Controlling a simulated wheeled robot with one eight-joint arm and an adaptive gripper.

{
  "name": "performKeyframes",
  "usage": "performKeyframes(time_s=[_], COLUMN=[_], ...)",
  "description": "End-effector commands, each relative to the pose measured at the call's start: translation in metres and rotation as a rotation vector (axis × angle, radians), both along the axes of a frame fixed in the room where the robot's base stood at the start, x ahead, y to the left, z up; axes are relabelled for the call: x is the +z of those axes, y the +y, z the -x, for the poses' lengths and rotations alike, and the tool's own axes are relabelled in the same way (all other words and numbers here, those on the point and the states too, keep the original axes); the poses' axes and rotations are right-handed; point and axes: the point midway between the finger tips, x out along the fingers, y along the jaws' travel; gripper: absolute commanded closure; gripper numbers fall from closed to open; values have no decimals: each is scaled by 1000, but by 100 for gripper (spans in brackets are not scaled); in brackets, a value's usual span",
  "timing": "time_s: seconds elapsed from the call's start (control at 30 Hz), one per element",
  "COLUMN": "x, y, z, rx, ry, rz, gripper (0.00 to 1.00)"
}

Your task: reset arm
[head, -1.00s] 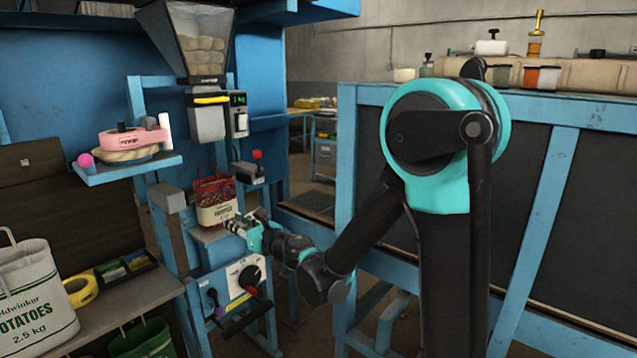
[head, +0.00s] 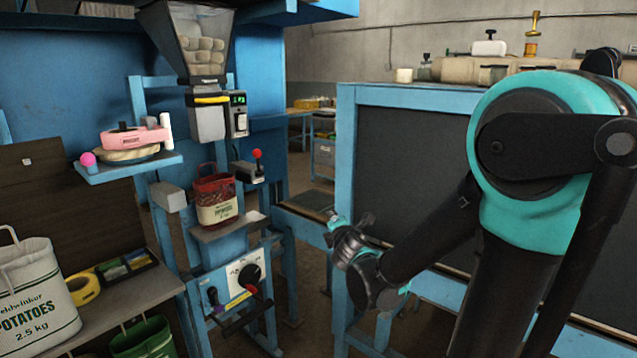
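My arm reaches in from the right of the head view. My gripper (head: 350,222) is at the middle of the view, in front of the blue-framed dark panel. It is small and seen at an angle, so whether its fingers are open or shut cannot be made out. A red mesh sack with a cream label (head: 217,202) stands upright on the small shelf of the blue filling machine, to the left of my gripper and apart from it.
A hopper (head: 190,40) with potatoes is above the sack. A white potato sack (head: 35,292) stands on the bench at left. The blue-framed dark panel (head: 400,170) stands close behind my arm.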

Motion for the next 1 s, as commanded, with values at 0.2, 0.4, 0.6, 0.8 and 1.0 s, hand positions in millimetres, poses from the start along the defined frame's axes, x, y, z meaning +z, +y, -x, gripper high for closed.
performKeyframes(time_s=[0.2, 0.4, 0.6, 0.8, 1.0], x=[-72, -145, -183, -190, -190], y=[-118, -159, -150, -142, -142], z=[65, 164, 237, 256, 256], rx=[-481, -948, -1267, -1358, -1355], ry=[301, 548, 709, 759, 758], rz=[-584, -1112, -1430, -1513, -1510], gripper=[74, 74, 74, 74, 74])
